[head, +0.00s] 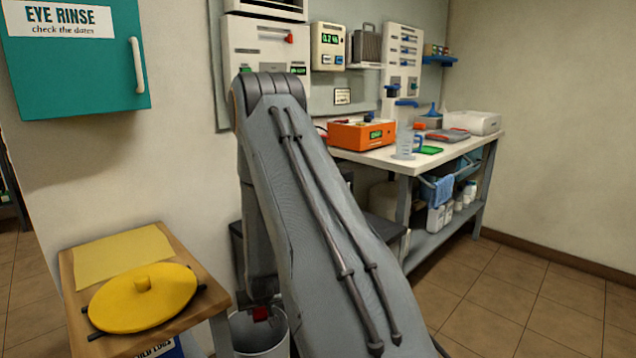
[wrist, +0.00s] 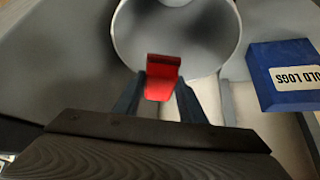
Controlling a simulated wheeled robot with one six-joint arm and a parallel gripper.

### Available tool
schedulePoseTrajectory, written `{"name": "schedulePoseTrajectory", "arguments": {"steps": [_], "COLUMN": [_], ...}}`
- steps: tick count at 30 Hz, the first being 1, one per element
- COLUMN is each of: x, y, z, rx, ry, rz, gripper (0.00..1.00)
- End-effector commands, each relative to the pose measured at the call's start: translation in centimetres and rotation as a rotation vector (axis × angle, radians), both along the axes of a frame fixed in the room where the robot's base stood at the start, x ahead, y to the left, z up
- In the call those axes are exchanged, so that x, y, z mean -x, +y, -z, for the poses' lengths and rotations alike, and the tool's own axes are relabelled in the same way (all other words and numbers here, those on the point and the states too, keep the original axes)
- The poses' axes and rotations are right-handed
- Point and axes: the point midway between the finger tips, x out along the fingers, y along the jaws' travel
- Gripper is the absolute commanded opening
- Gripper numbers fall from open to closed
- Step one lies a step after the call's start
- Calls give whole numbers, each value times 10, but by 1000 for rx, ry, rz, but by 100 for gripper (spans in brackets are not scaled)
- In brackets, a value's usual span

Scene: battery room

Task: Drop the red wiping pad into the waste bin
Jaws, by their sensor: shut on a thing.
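The red wiping pad (wrist: 163,76) is between the two fingers of my gripper (wrist: 160,90), which is shut on it. In the head view the pad (head: 261,313) shows as a small red patch below my arm. The waste bin (head: 258,335) is a grey round container on the floor, partly hidden behind my arm. In the wrist view the bin's open mouth (wrist: 233,45) lies just beyond the pad. The pad appears over the near part of the opening. I cannot tell whether it is above the rim or inside it.
A blue box labelled OLD LOGS (wrist: 285,78) stands right of the bin. A small wooden table (head: 190,330) with a yellow round lid (head: 143,300) is at the left. A workbench (head: 380,157) with devices stands at the back right. The tiled floor at right is clear.

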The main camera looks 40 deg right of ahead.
Motion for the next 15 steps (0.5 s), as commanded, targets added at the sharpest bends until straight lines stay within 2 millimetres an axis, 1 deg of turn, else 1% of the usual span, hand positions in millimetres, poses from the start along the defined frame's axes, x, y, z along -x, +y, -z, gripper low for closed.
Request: {"name": "schedulePoseTrajectory", "arguments": {"steps": [7,8,9,11,15], "x": [0,0,0,0,0], "y": [-1,-1,-1,-1,-1], "z": [0,0,0,0,0], "rx": [1,1,1,1,1], "ry": [-1,-1,-1,-1,-1], "rz": [1,1,1,1,1], "gripper": [4,42,48,59,59]}}
